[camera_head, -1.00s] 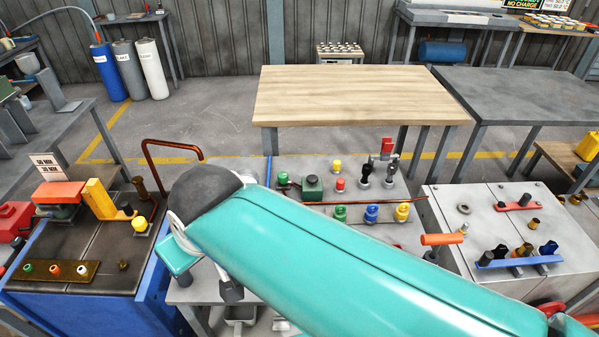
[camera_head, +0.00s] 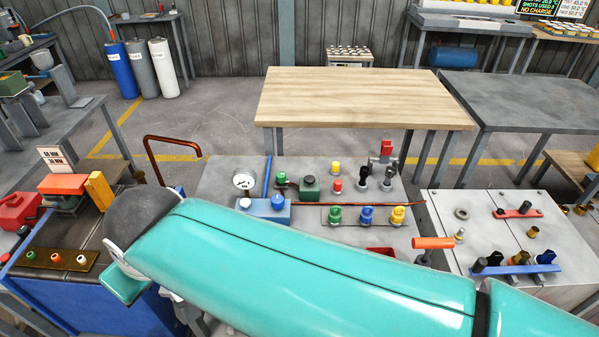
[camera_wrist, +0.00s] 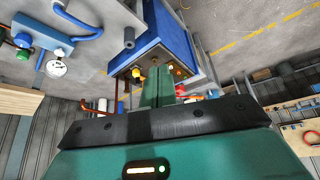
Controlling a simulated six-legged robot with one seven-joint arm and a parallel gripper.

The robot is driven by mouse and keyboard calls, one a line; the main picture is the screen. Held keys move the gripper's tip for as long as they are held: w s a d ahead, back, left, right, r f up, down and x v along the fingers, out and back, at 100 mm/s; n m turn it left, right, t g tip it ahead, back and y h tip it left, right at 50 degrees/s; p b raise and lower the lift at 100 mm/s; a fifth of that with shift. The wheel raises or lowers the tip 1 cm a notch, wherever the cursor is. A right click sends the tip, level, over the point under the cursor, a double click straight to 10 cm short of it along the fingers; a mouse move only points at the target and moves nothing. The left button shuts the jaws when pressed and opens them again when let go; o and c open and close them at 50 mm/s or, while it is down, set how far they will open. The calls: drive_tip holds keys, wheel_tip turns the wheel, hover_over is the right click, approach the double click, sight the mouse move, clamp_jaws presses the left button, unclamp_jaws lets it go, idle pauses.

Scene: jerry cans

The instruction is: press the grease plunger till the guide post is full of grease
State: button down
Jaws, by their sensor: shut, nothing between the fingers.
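My gripper (camera_wrist: 163,84) shows in the wrist view as green fingers shut together with nothing between them. In that view its tips overlap the top of the blue-sided bench (camera_wrist: 168,38). A small yellow knob (camera_wrist: 137,76) shows on that bench, just left of the fingers; I cannot tell the gap, or whether this is the grease plunger. I cannot pick out the guide post for certain. A brown plate with several coloured rings (camera_head: 55,258) lies on the bench there.
An orange block (camera_head: 63,184) and a yellow block (camera_head: 100,190) stand on the left bench. A copper rail (camera_head: 150,150) rises beside it. The middle bench holds a gauge unit (camera_head: 264,208) and several coloured knobs. The wooden table (camera_head: 360,97) behind is bare.

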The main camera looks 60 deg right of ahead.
drive_tip(key=shift+a, duration=0.15)
drive_tip(key=w+d+m+g, duration=0.2)
drive_tip(key=w+d+m, duration=0.3)
drive_tip(key=d, duration=1)
drive_tip(key=w+d+m+g, duration=0.1)
drive_tip(key=w+d+m, duration=0.2)
drive_tip(key=w+d, duration=0.75)
drive_tip(key=s+d+f+m+g, duration=0.1)
drive_tip(key=s+d+f, duration=0.2)
drive_tip(key=d, duration=0.7)
drive_tip(key=s+d+f+m+g, duration=0.1)
drive_tip(key=s+d+f+m, duration=0.1)
drive_tip(key=s+d, duration=0.4)
drive_tip(key=s+d+f+m+g, duration=0.1)
drive_tip(key=s+d+f, duration=0.3)
drive_tip(key=d, duration=1.1)
drive_tip(key=shift+s+f+m+h, duration=0.15)
drive_tip(key=shift+f+m+h, duration=0.2)
drive_tip(key=shift+f, duration=0.25)
drive_tip(key=shift+d, duration=0.1)
